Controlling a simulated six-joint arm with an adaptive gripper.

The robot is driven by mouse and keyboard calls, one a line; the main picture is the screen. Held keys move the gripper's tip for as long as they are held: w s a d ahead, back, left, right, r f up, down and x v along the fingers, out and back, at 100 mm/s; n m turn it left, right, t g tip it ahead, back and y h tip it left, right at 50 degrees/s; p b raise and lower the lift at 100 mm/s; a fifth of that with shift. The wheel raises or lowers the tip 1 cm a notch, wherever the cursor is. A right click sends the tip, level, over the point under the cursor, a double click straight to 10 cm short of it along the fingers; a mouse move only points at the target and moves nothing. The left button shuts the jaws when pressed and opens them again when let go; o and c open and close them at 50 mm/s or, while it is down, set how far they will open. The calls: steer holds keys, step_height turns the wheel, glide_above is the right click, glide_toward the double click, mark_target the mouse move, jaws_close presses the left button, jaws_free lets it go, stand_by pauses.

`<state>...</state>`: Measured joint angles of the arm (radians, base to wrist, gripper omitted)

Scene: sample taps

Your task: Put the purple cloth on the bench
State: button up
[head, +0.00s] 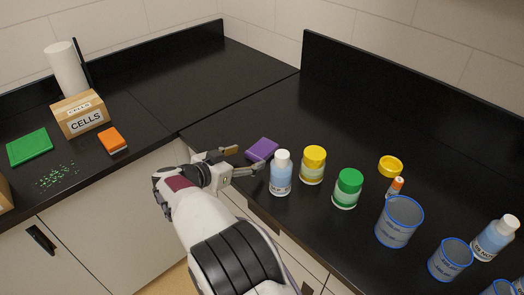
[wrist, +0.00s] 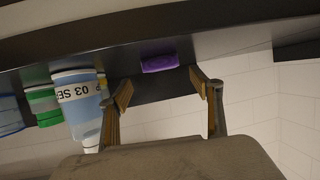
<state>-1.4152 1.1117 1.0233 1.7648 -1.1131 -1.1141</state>
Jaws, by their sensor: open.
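The purple cloth (head: 262,150) is a small folded block lying on the black bench (head: 330,105), near its front left edge. It also shows in the wrist view (wrist: 159,54), beyond my fingertips and a little left of the space between them. My gripper (head: 245,161) is open and empty, its two fingers pointing at the cloth from the left. In the wrist view the fingers (wrist: 161,86) stand apart with nothing between them. The cloth appears clear of both fingers.
A white-capped bottle (head: 281,174) stands close to my near finger. A yellow-lidded jar (head: 313,165), a green-lidded jar (head: 348,188) and blue-rimmed beakers (head: 399,221) stand further right.

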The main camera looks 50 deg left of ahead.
mark_target(256, 154)
steer(key=shift+w, duration=0.15)
steer(key=shift+x, duration=2.5)
steer(key=shift+a+f, duration=0.1)
steer(key=shift+f, duration=0.05)
steer(key=c, duration=1.1)
step_height(256, 154, up, 10)
steer(key=shift+a, duration=0.2)
